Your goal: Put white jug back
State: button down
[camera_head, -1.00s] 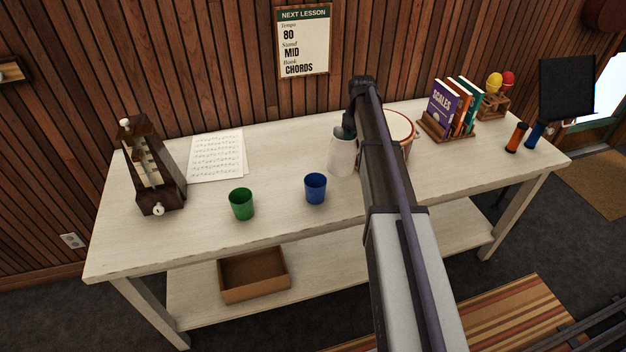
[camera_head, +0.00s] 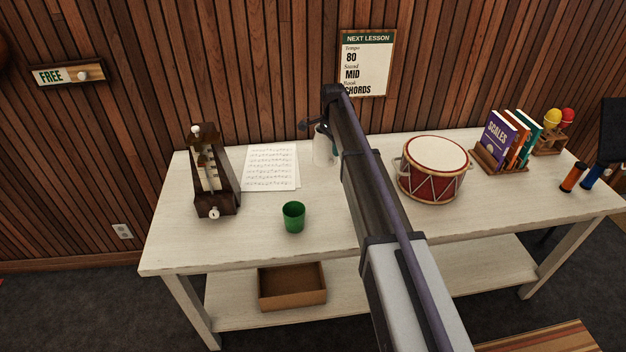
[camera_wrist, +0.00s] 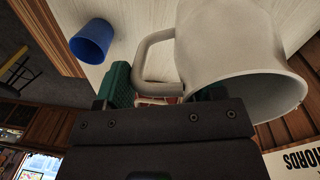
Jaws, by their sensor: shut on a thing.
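The white jug (camera_head: 323,150) shows in the head view at the back of the table, just right of the sheet music, partly hidden by my arm. In the wrist view the jug (camera_wrist: 235,50) is large and close, with its handle (camera_wrist: 152,55) toward the fingers. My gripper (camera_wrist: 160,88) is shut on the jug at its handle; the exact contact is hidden. I cannot tell whether the jug's base touches the table.
A green cup (camera_head: 293,217) stands front left, near a metronome (camera_head: 212,185) and sheet music (camera_head: 270,167). A blue cup (camera_wrist: 92,40) shows in the wrist view. A red drum (camera_head: 433,180) and book rack (camera_head: 500,160) stand right.

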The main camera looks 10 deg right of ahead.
jog(key=w+a+m, duration=0.1)
jog(key=a+m, duration=0.2)
jog(key=a, duration=0.1)
notch_tip(320, 180, down, 10)
jog(key=b, duration=1)
jog(key=shift+c, duration=1.1)
grip_release()
jog(key=shift+r, duration=0.1)
